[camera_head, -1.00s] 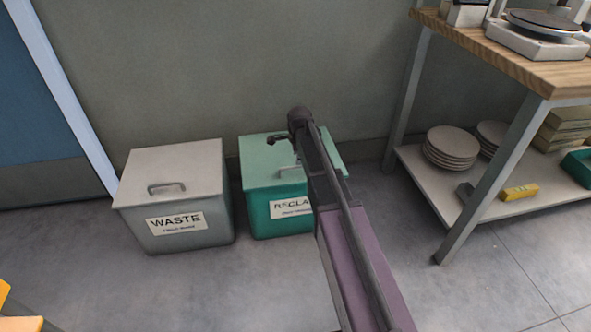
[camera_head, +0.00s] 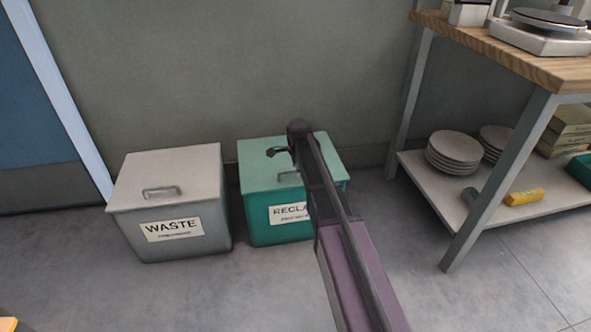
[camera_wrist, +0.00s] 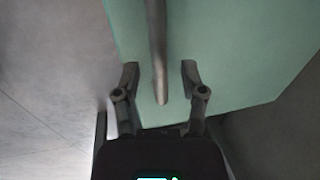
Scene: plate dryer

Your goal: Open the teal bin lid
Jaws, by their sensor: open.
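The teal bin (camera_head: 262,212) stands on the floor against the wall, its label partly hidden by my arm. Its teal lid (camera_head: 262,160) is closed. The lid handle (camera_head: 289,175) is a grey bar, partly hidden behind my arm in the head view. In the wrist view the teal lid (camera_wrist: 250,50) fills much of the picture, and the handle bar (camera_wrist: 158,50) runs down from the top edge, its end between my finger tips. My gripper (camera_wrist: 161,75) is open, with a finger on each side of the bar and a visible gap on both sides. Contact and height cannot be told.
A grey waste bin (camera_head: 172,205) with a closed lid stands close to the left of the teal bin. A wooden-topped table (camera_head: 540,62) with a lower shelf of plates (camera_head: 454,150) stands to the right. The floor in front is clear.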

